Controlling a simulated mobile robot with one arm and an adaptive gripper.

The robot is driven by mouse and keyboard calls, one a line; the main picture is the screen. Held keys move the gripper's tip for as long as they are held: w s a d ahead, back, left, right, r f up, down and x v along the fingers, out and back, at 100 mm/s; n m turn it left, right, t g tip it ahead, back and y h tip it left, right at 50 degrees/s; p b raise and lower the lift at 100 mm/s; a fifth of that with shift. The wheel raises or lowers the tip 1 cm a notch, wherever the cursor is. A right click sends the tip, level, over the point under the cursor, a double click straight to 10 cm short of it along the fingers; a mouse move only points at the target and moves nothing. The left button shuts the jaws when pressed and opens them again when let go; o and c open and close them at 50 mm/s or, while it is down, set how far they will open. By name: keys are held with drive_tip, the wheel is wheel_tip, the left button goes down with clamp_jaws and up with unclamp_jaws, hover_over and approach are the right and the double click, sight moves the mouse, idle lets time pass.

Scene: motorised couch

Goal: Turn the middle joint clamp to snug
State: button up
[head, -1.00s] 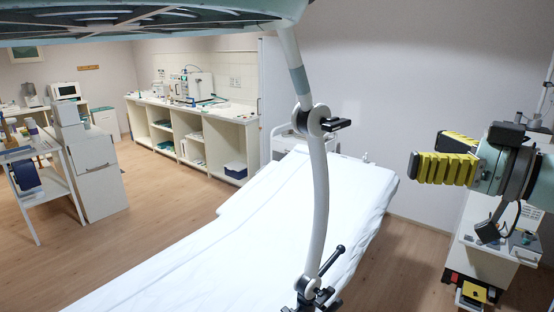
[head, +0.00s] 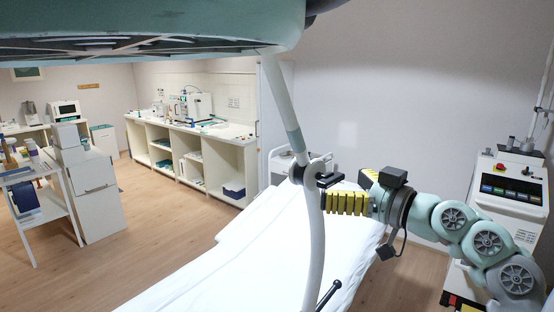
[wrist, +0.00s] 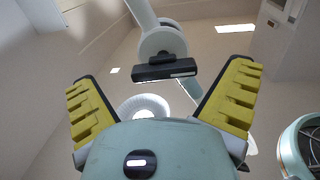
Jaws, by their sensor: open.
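The white support arm (head: 315,235) hangs in front of the bed and bends at its middle joint. The middle joint clamp (head: 329,180) is a black bar-shaped handle on the right of the round white joint (head: 303,173). My gripper (head: 343,189) is open, with yellow ribbed fingers, close to the right of the clamp. In the wrist view the black clamp (wrist: 165,71) lies level between the two spread fingers, beyond my palm. No contact with the fingers shows there. The joint disc (wrist: 160,42) is right behind it.
A large teal-rimmed lamp head (head: 150,30) hangs overhead. A black lever (head: 330,294) of the lower joint shows at the bottom edge. The white bed (head: 240,262) lies below. A machine with a control panel (head: 512,188) stands at the right.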

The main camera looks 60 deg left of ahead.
drive_tip(key=shift+s+a+p, duration=0.25)
drive_tip(key=shift+a, duration=0.35)
drive_tip(key=shift+s+a+p, duration=0.2)
drive_tip(key=shift+a, duration=0.4)
drive_tip(key=shift+c, duration=0.3)
drive_tip(key=c, duration=1.1)
